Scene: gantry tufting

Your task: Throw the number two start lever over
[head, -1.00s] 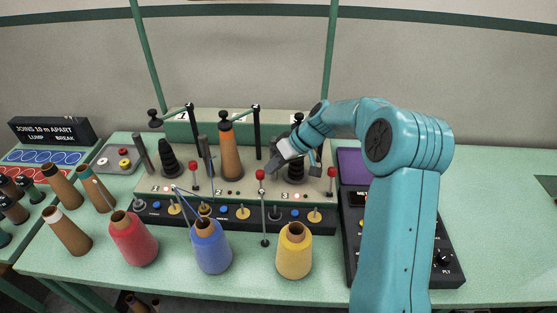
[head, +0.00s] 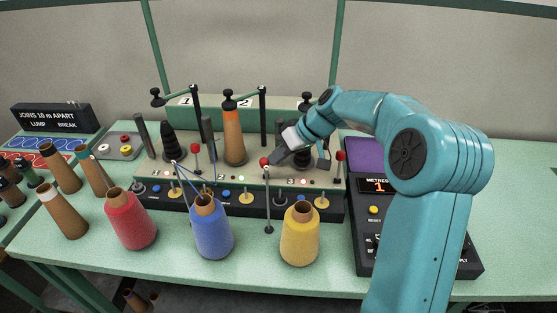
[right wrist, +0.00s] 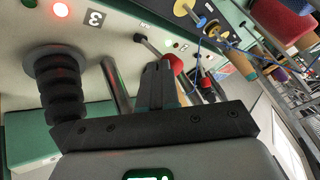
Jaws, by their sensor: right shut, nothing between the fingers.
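The number two start lever (head: 265,162) is a short metal stem with a red ball knob, on the front panel between the number one lever (head: 195,148) and the number three lever (head: 340,155). My right gripper (head: 274,159) is shut and empty, its fingertips right beside the red knob. In the right wrist view the shut fingers (right wrist: 160,88) lie next to a red knob (right wrist: 177,65) on a slanting stem. Whether they touch it I cannot tell. My left gripper is not in view.
Red, blue (head: 211,232) and yellow (head: 300,240) yarn cones stand before the panel. A dark spindle (right wrist: 65,95) is close to my gripper. A meter box (head: 372,245) lies right.

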